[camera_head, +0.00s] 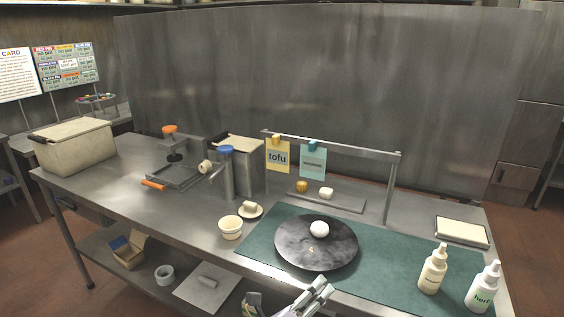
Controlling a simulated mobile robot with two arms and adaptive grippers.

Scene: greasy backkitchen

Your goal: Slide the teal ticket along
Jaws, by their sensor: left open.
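The teal ticket (313,163) hangs from the metal rail (335,145) under a teal clip (313,144); its print is too small to read. A yellow ticket marked "tofu" (277,156) hangs to its left under a yellow clip (276,139). My left gripper (308,297) is open at the bottom edge, in front of the dark round plate and well below the rail. It is partly cut off by the frame. My right gripper is not in view.
A dark round plate (316,252) with a white ball stands on the green mat (390,262). Two bottles (433,268) (483,287) stand at right. A small tray (340,202) with two pieces lies under the rail. A cup (231,228) stands left of the mat.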

